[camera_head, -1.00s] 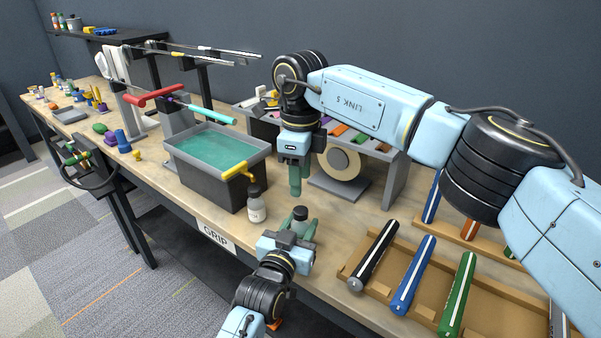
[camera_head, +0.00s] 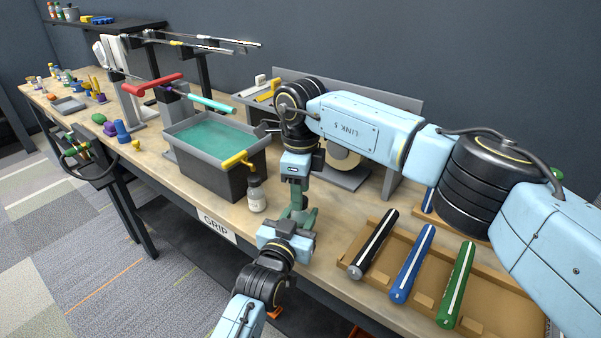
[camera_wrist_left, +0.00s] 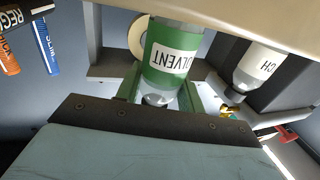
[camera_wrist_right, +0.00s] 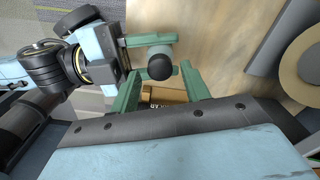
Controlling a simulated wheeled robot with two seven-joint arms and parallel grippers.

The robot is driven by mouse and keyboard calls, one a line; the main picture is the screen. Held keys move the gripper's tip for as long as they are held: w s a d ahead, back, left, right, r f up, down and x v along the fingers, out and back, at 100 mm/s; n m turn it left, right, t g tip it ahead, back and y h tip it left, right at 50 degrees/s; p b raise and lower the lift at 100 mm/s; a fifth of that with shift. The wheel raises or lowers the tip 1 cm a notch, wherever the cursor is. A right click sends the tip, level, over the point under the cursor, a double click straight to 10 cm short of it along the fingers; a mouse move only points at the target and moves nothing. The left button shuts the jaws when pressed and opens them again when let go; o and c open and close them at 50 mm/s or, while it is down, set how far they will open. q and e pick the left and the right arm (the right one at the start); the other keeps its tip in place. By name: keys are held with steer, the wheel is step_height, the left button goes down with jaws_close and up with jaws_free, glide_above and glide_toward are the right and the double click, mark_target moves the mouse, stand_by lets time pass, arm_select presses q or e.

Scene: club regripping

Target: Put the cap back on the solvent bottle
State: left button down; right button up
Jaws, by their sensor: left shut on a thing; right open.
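The solvent bottle (camera_wrist_left: 170,70), with a green body, a white label and a clear shoulder, is between the fingers of my left gripper (camera_wrist_left: 155,92), which is shut on it near the table's front edge. In the right wrist view a dark round cap (camera_wrist_right: 159,62) shows at the bottle's top; I cannot tell how firmly it sits. My right gripper (camera_head: 297,213) points down just over the bottle. Its open fingers (camera_wrist_right: 160,80) stand on either side below the cap in the right wrist view, without visibly gripping it. In the head view the grippers mostly hide the bottle.
A second bottle (camera_head: 257,194) with a white label and dark cap stands close left, beside a grey tub (camera_head: 215,165) of green liquid. A wooden tray (camera_head: 382,279) with black, blue and green grips lies to the right. A tape roll (camera_wrist_right: 305,70) stands behind.

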steer(key=shift+f, duration=0.75)
steer(key=shift+c, duration=0.5)
jaws_close()
steer(key=shift+o, duration=1.2)
jaws_free()
steer(key=shift+r, duration=0.15)
step_height(320, 180, up, 12)
